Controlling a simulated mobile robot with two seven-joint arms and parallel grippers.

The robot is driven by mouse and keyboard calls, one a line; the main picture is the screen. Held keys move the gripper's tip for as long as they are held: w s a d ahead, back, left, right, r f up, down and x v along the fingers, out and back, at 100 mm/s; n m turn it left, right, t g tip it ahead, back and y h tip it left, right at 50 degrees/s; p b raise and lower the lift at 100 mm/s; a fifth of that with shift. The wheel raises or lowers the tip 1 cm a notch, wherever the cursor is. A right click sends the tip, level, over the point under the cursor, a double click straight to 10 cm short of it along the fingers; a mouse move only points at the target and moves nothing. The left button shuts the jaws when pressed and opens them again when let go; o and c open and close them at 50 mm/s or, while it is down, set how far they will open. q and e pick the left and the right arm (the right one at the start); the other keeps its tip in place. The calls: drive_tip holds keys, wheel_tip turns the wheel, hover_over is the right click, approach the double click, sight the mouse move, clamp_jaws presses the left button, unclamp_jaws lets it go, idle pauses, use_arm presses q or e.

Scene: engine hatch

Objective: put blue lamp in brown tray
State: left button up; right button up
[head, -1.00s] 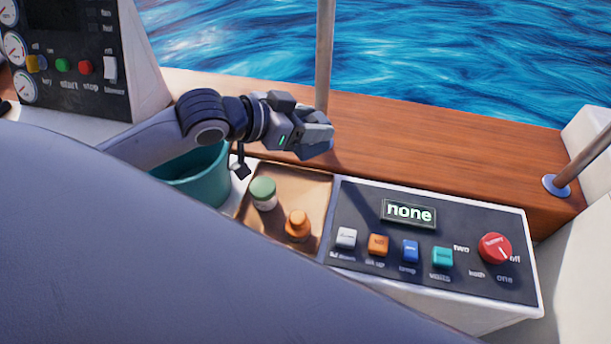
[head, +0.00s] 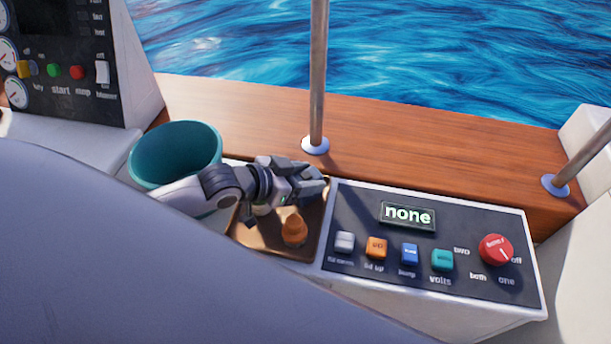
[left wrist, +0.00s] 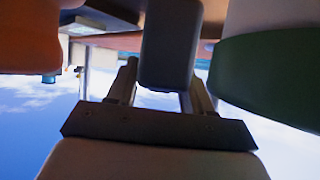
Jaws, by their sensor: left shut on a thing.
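My left gripper (head: 308,186) is low over the brown tray (head: 270,243), at its far right part. It is shut on a dark blue-grey block, which I take to be the blue lamp; in the left wrist view the blue lamp (left wrist: 170,45) sits between the two fingers. In the head view the gripper mostly hides it, and I cannot tell whether it touches the tray. An orange bottle (head: 294,230) stands in the tray, just in front of the gripper. My right gripper is not in view.
A green-lidded jar shows at the right of the left wrist view (left wrist: 270,75); the arm mostly hides it in the head view. A teal bucket (head: 175,155) stands left of the tray. A switch panel (head: 430,245) borders it right. A metal post (head: 318,80) rises behind.

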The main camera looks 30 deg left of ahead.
use_arm(q)
drive_tip(key=o, duration=0.8)
drive_tip(key=shift+f, duration=0.15)
drive_tip(key=shift+c, duration=0.2)
drive_tip(key=o, duration=0.4)
drive_tip(key=shift+r, duration=0.2)
drive_tip(key=p+v, duration=0.1)
drive_tip(key=v, duration=1.1)
